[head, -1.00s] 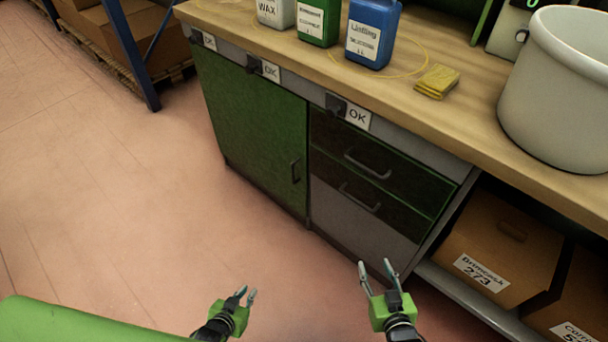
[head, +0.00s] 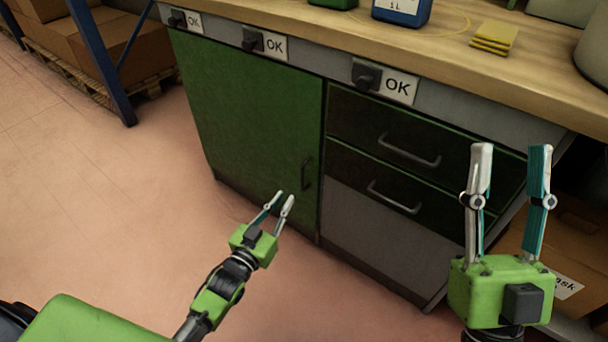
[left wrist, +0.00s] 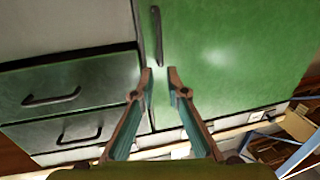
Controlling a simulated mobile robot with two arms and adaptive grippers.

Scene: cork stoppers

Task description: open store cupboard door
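The green cupboard door (head: 245,125) is closed at the left of the bench front, with a dark vertical handle (head: 307,174) near its right edge. In the left wrist view the door (left wrist: 235,60) and its handle (left wrist: 156,36) show just beyond my fingertips. My left gripper (head: 279,202) is open and empty, in front of the door, a little below and left of the handle in the head view and apart from it. It also shows in the left wrist view (left wrist: 160,80). My right gripper (head: 510,155) is open and empty in front of the drawers' right end.
Two dark green drawers with handles (head: 410,153) are right of the door. The wooden worktop (head: 300,22) carries a blue bottle (head: 402,10) and yellow cloths (head: 494,38). A blue rack post (head: 100,60) stands left. The floor (head: 120,200) before the door is clear.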

